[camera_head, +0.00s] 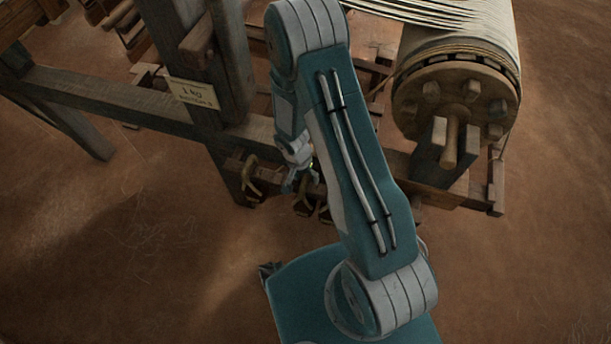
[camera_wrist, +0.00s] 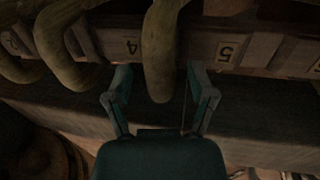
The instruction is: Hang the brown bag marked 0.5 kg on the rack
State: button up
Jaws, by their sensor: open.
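My gripper (camera_head: 302,180) is at the front of the loom's lower beam, over a row of small dark hanging pieces. In the wrist view my gripper (camera_wrist: 159,80) is open, with one finger on each side of a thick tan curved piece (camera_wrist: 160,50). That piece looks like a loop or handle, and I cannot tell whether the fingers touch it. It hangs in front of a wooden rail (camera_wrist: 195,47) with number tags 4 and 5. I cannot make out a 0.5 kg mark on any bag, so I cannot tell which one is the brown bag.
More tan loops (camera_wrist: 62,45) hang at the left in the wrist view. The cloth roller (camera_head: 425,85) stands at the right. The earthen floor (camera_head: 120,260) at front left is clear.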

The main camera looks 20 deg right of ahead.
jog(key=shift+r, duration=0.1)
notch_tip(320, 180, up, 30)
jog(key=s+n+t, duration=0.1)
jog(key=n+t, duration=0.2)
jog(key=s+r+n+t+y, duration=0.1)
jog(key=s+r+n+t, duration=0.2)
jog(key=s+r, duration=1)
jog(key=shift+n+t+y, duration=0.4)
jog(key=shift+n, duration=0.2)
jog(key=shift+s, duration=0.1)
dwell(0.7)
